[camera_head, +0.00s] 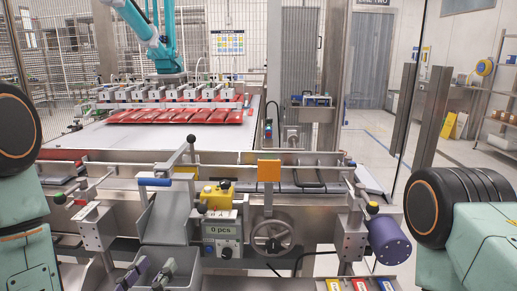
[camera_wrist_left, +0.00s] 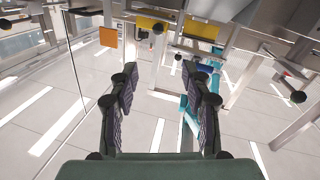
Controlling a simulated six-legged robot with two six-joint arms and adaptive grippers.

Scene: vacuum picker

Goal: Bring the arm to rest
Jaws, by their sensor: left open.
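My left gripper (camera_head: 151,272) shows at the bottom left of the head view, low in front of the machine, near a grey bin. Its two dark padded fingers stand apart, with nothing between them. Parts of both my arms show at the left and right edges of the head view. My right gripper is out of view.
A steel machine frame with a handwheel (camera_head: 272,238), a counter display (camera_head: 222,230) and a purple cylinder (camera_head: 388,240) stands close in front. Red packs (camera_head: 190,116) lie under a picker head on the white bed (camera_head: 150,137). Open floor shows at the right.

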